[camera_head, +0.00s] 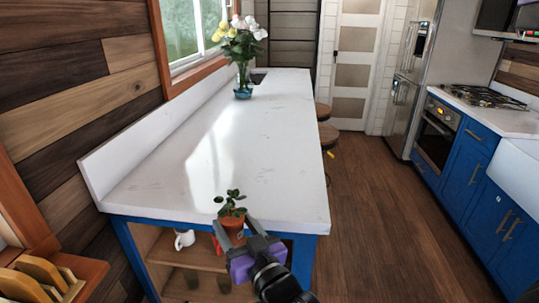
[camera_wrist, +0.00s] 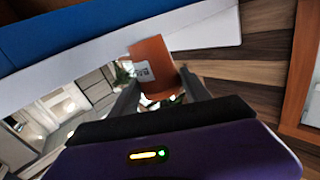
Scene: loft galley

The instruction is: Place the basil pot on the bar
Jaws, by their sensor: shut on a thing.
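The basil pot (camera_head: 232,222) is a terracotta pot with a small leafy green plant. In the head view it is at the near edge of the bar, held in my gripper (camera_head: 246,234). In the wrist view the orange pot (camera_wrist: 152,62), with a white label, is between the two fingers of my gripper (camera_wrist: 158,88). The bar (camera_head: 262,140) has a long white top over a blue base. The pot overlaps the near edge of the top in the picture; I cannot tell whether they touch.
A glass vase of yellow and white flowers (camera_head: 241,50) stands at the bar's far left. The rest of the bar top is clear. Open shelves below hold a white mug (camera_head: 184,239). Round stools (camera_head: 328,134) stand along the right side. Blue cabinets (camera_head: 480,175) line the right.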

